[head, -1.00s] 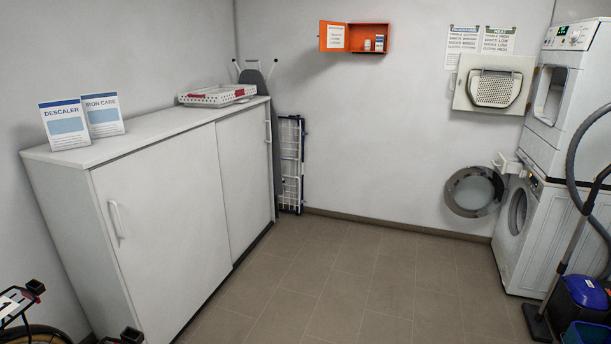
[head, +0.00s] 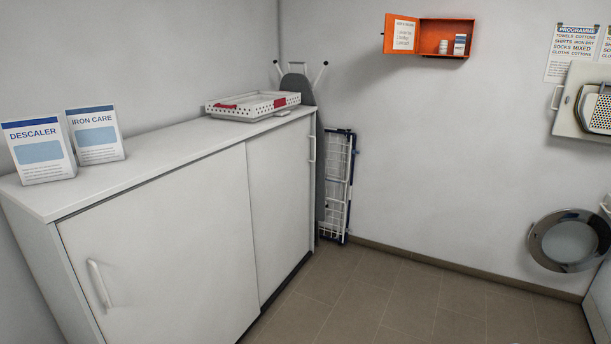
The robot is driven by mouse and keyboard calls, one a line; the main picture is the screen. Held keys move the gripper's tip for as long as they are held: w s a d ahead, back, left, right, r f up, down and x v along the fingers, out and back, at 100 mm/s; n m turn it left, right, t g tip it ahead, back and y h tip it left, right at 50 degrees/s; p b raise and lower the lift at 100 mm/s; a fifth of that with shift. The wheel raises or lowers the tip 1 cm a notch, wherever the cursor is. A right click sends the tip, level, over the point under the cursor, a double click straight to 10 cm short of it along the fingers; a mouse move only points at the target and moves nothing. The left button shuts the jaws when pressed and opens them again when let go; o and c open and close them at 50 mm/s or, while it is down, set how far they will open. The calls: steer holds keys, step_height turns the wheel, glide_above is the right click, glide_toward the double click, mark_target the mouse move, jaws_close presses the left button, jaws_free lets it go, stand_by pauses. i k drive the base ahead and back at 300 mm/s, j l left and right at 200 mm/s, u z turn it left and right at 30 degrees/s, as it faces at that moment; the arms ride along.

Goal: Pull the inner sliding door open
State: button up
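A white cabinet (head: 140,163) with two sliding doors stands along the left wall. The near door (head: 165,255) is flat white with an upright bar handle (head: 99,284) by its left edge. The far door (head: 280,190) has a similar handle (head: 312,148) by its right edge, close to the cabinet's far end. The far door seems set behind the near door's right edge, so it looks like the inner one. Both doors look closed, with no gap showing. My gripper is not in view.
A descaler box (head: 39,150), an iron care box (head: 95,135) and a white tray (head: 252,106) are on the cabinet top. An ironing board (head: 299,88) and drying rack (head: 338,185) stand beyond its far end. A round door (head: 568,241) hangs open at right. The floor (head: 385,305) between is clear.

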mark_target(277, 159)
steer(key=i, duration=0.85)
steer(key=i+z, duration=0.1)
steer(key=i, duration=0.7)
steer(key=i+j, duration=0.15)
steer(key=i, duration=0.7)
steer(key=i+j+z, duration=0.1)
steer(key=i, duration=0.7)
steer(key=i+j+z, duration=0.15)
steer(key=i+z, duration=0.15)
steer(key=i, duration=0.2)
steer(key=i+j+z, duration=0.3)
steer(key=i, duration=0.2)
